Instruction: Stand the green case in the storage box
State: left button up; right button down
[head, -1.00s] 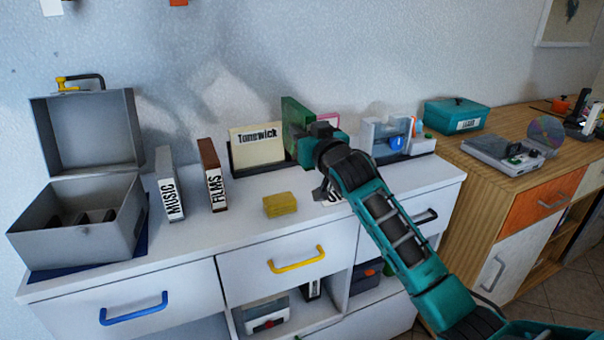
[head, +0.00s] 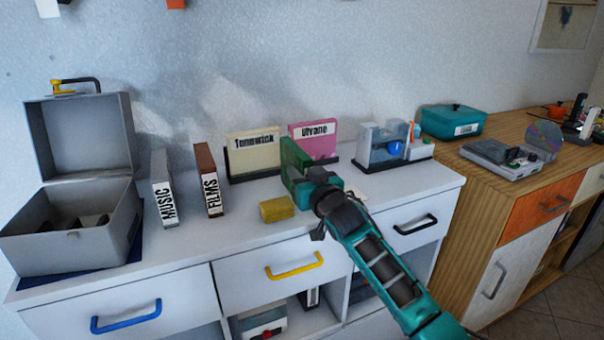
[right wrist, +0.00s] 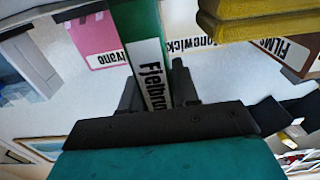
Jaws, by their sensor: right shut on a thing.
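The green case (head: 293,158) is upright in the jaws of my right gripper (head: 308,178), in front of the pink and cream cases. In the right wrist view the green case (right wrist: 147,30) stands between the two fingers (right wrist: 157,92), its white label reading "Fjelbru", partly hidden. I cannot tell whether its bottom touches the white cabinet top. The storage box (head: 75,250), grey with its lid open, stands at the left end on a blue mat, with dark items or slots inside. My left gripper is not in view.
The front strip before MUSIC and FILMS is clear.

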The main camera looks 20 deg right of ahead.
jog(key=c, duration=0.8)
grip_release()
jog(key=shift+f, duration=0.1)
jog(key=shift+c, duration=0.2)
jog(key=shift+s, duration=0.1)
jog(key=s+p, duration=0.2)
jog(key=s, duration=1)
jog(key=s+a+f+n+g+y, duration=0.1)
jog(key=s+a+f+g, duration=0.2)
jog(key=s+f, duration=0.8)
jog(key=s+a+f+n+g+y, duration=0.1)
jog(key=s+a+f+g, duration=0.3)
jog(key=s+f, duration=0.6)
jog(key=shift+s+a+f, duration=0.4)
jog(key=shift+a+f, duration=0.2)
jog(key=shift+a, duration=0.6)
jog(key=shift+r, duration=0.1)
